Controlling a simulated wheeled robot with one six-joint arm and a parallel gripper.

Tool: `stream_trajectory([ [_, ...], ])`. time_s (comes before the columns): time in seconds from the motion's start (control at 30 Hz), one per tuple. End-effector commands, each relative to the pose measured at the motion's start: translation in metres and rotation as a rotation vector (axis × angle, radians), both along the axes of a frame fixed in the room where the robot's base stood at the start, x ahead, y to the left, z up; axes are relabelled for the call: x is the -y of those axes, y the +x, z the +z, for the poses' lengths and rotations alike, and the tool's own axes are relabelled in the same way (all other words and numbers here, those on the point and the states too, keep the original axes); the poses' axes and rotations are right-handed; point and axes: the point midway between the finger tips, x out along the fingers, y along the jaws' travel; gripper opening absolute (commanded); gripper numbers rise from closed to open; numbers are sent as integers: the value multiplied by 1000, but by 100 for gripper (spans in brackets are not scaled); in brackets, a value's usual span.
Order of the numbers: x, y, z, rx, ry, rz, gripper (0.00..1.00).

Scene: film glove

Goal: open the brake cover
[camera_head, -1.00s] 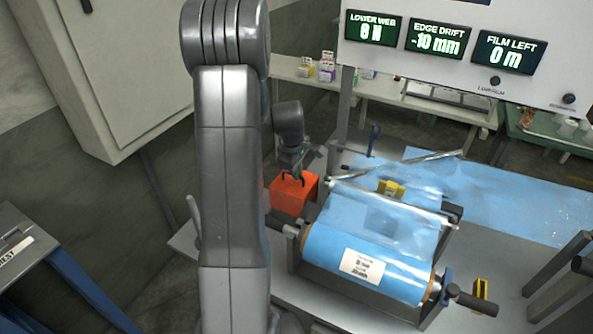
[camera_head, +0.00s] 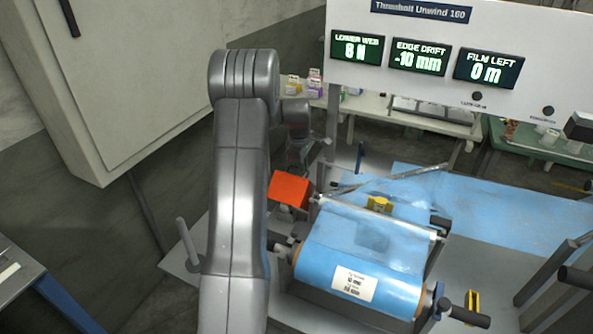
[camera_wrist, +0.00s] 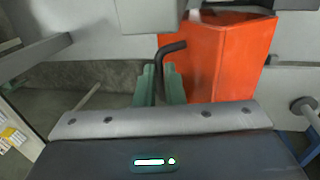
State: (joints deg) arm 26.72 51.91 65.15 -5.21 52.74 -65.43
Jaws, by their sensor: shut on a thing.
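The brake cover is an orange box (camera_head: 289,190) at the left end of the blue film roll (camera_head: 345,270). It sits tilted, swung up from the machine frame. In the wrist view the orange cover (camera_wrist: 230,58) fills the upper right, with a dark bent handle (camera_wrist: 166,66) at its left side. My gripper's green fingers (camera_wrist: 161,88) are closed around the handle. In the head view my gripper (camera_head: 300,166) is small and dark behind the cover's top, and its fingertips are hard to make out.
A panel with lit displays (camera_head: 425,58) stands above the machine. A grey upright lever (camera_head: 187,240) stands left of my arm. A yellow part (camera_head: 380,204) lies by the film, and a black handle (camera_head: 470,315) sticks out at the roll's right end.

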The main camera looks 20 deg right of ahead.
Motion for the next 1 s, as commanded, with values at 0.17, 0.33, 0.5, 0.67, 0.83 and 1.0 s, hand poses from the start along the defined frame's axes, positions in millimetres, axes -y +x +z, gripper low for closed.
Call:
stream_trajectory([
  [0.17,23,21,-9,6,-4,-1,0],
  [0.33,24,22,-9,6,-4,1,23],
  [0.5,24,22,-10,3,-2,0,31],
  [0.67,24,21,-9,3,-2,0,31],
  [0.83,22,20,4,5,-3,0,31],
  [1.0,17,16,39,8,-5,1,31],
])
